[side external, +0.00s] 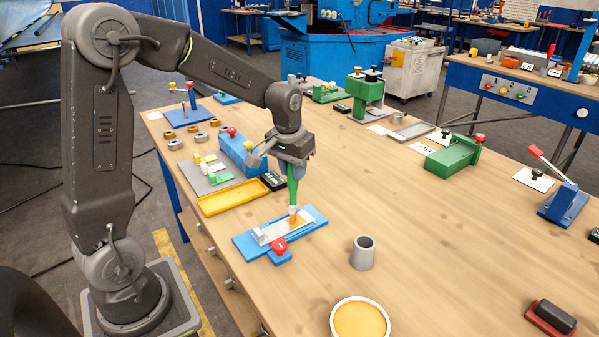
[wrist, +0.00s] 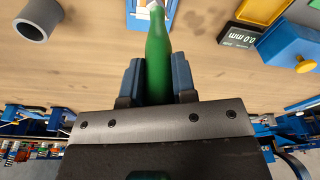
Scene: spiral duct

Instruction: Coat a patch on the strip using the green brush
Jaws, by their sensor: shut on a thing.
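My gripper (side external: 294,165) is shut on the handle of the green brush (side external: 293,188). The brush points down, with its bristle end at the metal strip (side external: 270,232). The strip lies in a blue holder (side external: 250,244) with a red knob (side external: 279,244) at its front. An orange-brown patch shows on the strip at the bristles; I cannot tell whether the bristles touch. In the wrist view the green handle (wrist: 158,60) sits between the blue fingers, and its tip end is cut off at the top edge. A round dish of orange coating (side external: 360,318) stands at the front.
A grey hollow cup (side external: 363,253) stands right of the holder. A yellow tray (side external: 233,197), a dark gauge (side external: 273,181) and a blue block (side external: 240,152) are behind it on the left.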

